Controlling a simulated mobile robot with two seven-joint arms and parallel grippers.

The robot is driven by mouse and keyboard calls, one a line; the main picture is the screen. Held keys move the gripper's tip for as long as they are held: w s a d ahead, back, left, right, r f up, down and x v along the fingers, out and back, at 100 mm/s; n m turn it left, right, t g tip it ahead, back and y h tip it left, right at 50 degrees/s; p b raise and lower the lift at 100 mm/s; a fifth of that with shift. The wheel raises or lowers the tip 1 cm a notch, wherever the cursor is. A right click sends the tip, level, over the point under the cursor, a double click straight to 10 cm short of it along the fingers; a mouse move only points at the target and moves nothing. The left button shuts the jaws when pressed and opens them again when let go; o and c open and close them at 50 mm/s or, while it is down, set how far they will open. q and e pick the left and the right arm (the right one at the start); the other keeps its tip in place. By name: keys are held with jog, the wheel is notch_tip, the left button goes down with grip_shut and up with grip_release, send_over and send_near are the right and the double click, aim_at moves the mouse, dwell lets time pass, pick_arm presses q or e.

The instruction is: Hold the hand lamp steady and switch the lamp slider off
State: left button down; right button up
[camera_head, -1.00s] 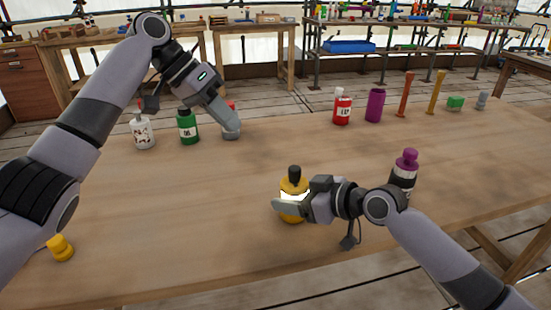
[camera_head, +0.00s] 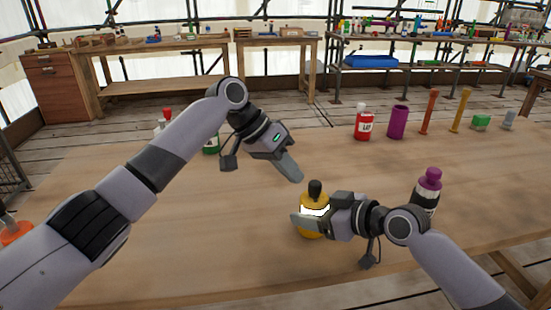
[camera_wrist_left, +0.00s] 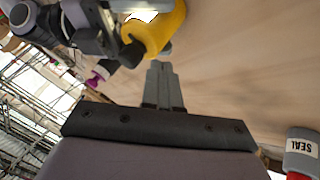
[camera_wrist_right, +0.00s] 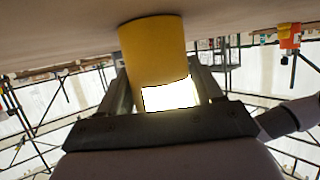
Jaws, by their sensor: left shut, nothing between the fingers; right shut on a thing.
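The hand lamp (camera_head: 311,200) is a yellow cylinder with a black top and a bright white glowing panel. It stands upright at the table's near middle. It also shows in the left wrist view (camera_wrist_left: 160,32) and the right wrist view (camera_wrist_right: 152,45). My right gripper (camera_head: 303,222) is shut on the lamp's body, with a finger on each side in the right wrist view (camera_wrist_right: 163,88). My left gripper (camera_head: 296,177) is shut and empty, above and just left of the lamp's black top, apart from it. I cannot make out the slider.
A black bottle with a purple cap (camera_head: 427,190) stands right of the lamp, behind my right arm. A red bottle (camera_head: 363,124), a purple cylinder (camera_head: 398,122) and several posts and blocks line the far edge. A green bottle (camera_head: 211,145) stands at left.

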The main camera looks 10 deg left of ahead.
pick_arm(q)
jog(key=shift+s+d, duration=0.4)
jog(key=shift+d, duration=0.25)
jog(key=shift+s+d, duration=0.25)
jog(key=shift+s, duration=0.75)
send_near(308, 192)
jog(key=w+a+r, duration=0.2)
jog(key=a+r, duration=0.1)
jog(key=a, duration=0.3)
jog(key=shift+d, duration=0.2)
